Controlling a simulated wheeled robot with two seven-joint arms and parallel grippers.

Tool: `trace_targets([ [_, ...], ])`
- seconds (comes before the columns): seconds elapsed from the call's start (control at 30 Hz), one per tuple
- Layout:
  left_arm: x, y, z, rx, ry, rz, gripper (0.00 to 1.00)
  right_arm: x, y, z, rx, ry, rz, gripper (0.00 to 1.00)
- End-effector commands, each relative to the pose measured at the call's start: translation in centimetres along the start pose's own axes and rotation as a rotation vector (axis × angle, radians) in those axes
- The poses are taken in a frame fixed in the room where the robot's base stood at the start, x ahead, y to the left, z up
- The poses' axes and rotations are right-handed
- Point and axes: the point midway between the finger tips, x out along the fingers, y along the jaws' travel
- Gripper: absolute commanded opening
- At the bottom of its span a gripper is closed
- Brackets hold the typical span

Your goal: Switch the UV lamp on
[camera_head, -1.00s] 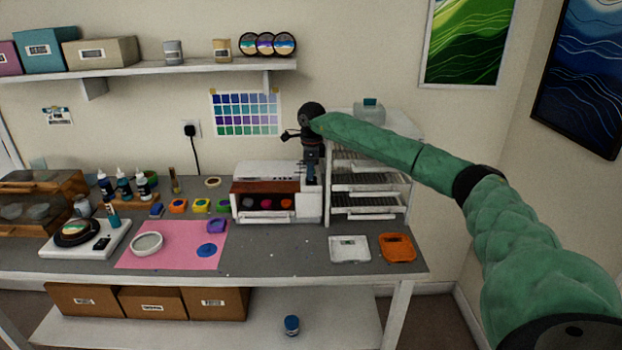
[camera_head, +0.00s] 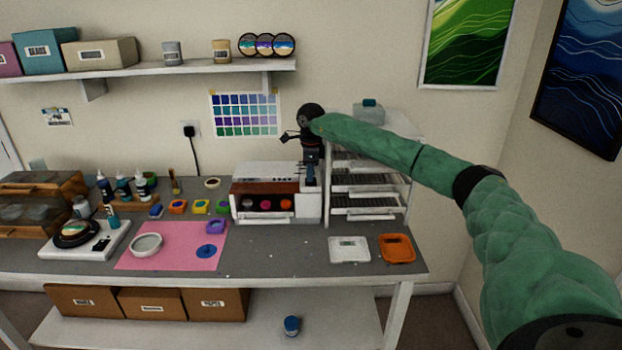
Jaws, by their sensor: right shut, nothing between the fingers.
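The UV lamp appears to be the white box (camera_head: 248,178) on the grey table, with a reddish-brown front band and several coloured round pieces inside its opening. My right gripper (camera_head: 311,183) points down at the right end of the box's top. It is shut and empty. Its fingertips are at or just above the box; I cannot tell whether they touch. The switch itself is not clearly visible, and the gripper may hide it. My left gripper is not in view.
A white drying rack (camera_head: 368,182) stands close to the right of the box. A white tray (camera_head: 349,249) and an orange tray (camera_head: 397,248) lie in front. A pink mat (camera_head: 180,258) lies to the left. A shelf (camera_head: 150,72) hangs above.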

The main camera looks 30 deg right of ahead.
Motion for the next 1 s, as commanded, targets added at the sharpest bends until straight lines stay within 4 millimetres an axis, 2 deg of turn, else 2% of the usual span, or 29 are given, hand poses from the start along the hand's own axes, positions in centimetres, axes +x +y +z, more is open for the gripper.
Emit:
trace_targets([
  [0.03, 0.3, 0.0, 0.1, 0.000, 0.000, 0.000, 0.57, 2.4, 0.8, 0.0, -0.007, 0.021, 0.025, 0.00],
  [0.73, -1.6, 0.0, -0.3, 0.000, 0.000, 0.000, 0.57, -3.2, 0.4, -0.2, -0.002, 0.018, 0.016, 0.00],
  [1.0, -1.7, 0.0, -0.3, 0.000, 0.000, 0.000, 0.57, -3.8, 0.4, -0.2, -0.001, 0.017, 0.015, 0.00],
])
